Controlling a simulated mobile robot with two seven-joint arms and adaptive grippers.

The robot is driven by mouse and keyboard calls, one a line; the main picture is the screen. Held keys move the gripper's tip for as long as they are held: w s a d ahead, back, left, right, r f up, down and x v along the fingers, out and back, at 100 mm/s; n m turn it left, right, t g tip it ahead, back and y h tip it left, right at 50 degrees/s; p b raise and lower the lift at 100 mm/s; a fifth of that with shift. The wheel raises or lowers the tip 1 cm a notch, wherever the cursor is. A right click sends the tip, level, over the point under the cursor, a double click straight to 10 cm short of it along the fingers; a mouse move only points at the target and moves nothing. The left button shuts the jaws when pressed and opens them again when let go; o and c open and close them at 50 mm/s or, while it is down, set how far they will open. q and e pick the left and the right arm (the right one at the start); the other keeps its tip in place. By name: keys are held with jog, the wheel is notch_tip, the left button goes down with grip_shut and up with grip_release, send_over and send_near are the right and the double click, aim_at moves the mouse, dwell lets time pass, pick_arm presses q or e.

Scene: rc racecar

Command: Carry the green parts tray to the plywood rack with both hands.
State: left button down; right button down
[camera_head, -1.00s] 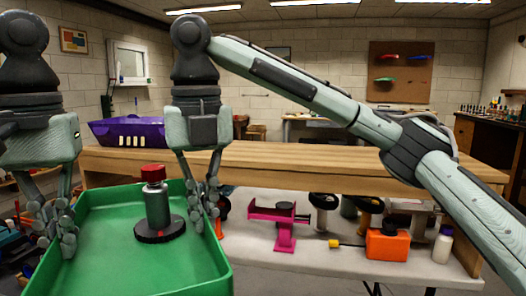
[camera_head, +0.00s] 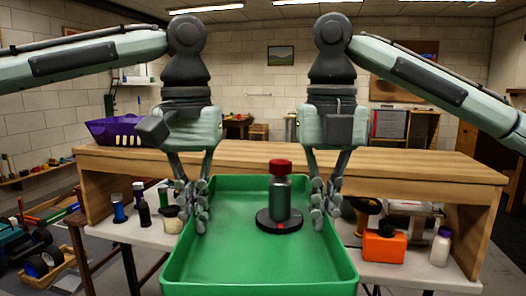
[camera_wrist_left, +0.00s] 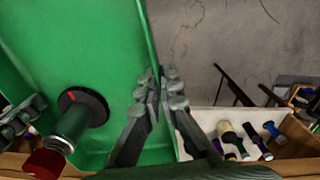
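The green parts tray (camera_head: 230,272) is held level in front of the wooden rack, and its left wall also shows in the left wrist view (camera_wrist_left: 150,40). My right gripper (camera_head: 325,200) is shut on the right wall. The plywood rack (camera_head: 400,164) is a long raised board behind the tray, its middle partly hidden.
A purple bin (camera_head: 115,131) sits at the rack's left end. Under the rack, a white table (camera_head: 130,230) carries small bottles, an orange box (camera_head: 384,246) and a white bottle (camera_head: 441,247). The visible board top is clear right of my grippers. A toy car (camera_head: 25,250) is at the left.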

pick_arm(q)
jog(key=shift+s+a, duration=0.1)
jog(key=shift+a, duration=0.1)
pick_arm(e)
jog(key=shift+s+d+r, duration=0.1)
